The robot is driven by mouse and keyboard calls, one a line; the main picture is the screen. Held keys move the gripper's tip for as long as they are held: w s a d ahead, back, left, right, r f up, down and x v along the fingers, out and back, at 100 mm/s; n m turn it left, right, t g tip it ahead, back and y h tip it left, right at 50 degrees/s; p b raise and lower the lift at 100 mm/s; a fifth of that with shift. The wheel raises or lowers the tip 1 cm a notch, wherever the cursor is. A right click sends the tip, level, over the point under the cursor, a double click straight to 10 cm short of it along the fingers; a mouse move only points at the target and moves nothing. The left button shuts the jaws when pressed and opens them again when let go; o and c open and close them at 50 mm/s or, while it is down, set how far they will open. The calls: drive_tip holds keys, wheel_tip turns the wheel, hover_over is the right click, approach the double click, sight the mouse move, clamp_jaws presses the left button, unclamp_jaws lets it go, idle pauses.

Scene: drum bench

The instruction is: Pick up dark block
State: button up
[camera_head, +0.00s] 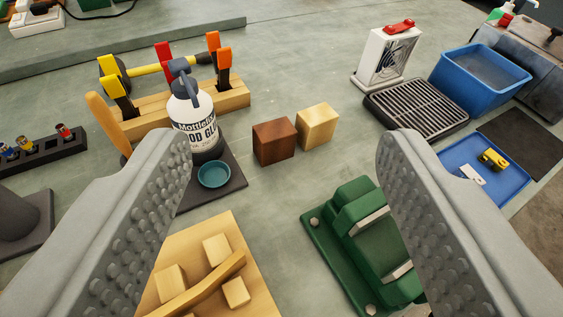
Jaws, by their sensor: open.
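A dark reddish-brown block (274,142) stands upright on the grey-green bench near the middle of the view. A light wooden block (316,125) stands close beside it on the right, slightly farther back; I cannot tell whether they touch. My gripper (281,150) is open and empty. Its two grey studded fingers come in from the lower left and lower right. The dark block appears in the gap between them, farther ahead, and neither finger touches it.
A glue bottle (193,112) and teal dish (214,174) stand left of the dark block. A green metal device (366,242) and wooden board (202,262) with small blocks lie in front. A grill tray (416,104), small fan (386,55) and blue bin (480,78) stand right. Bench behind the blocks is clear.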

drive_tip(key=w+f+n+g, duration=0.2)
drive_tip(key=w+g, duration=0.3)
drive_tip(key=w, duration=0.4)
drive_tip(key=n+g, duration=0.3)
drive_tip(key=g, duration=0.5)
approach(275, 130)
drive_tip(key=shift+y, duration=0.4)
drive_tip(key=f, duration=0.4)
drive_tip(key=w+f, duration=0.1)
drive_tip(key=f, duration=0.2)
drive_tip(key=w+f, duration=0.1)
drive_tip(key=f, duration=0.3)
drive_tip(key=shift+f, duration=0.3)
drive_tip(key=shift+c, duration=0.4)
drive_tip(key=c, duration=0.6)
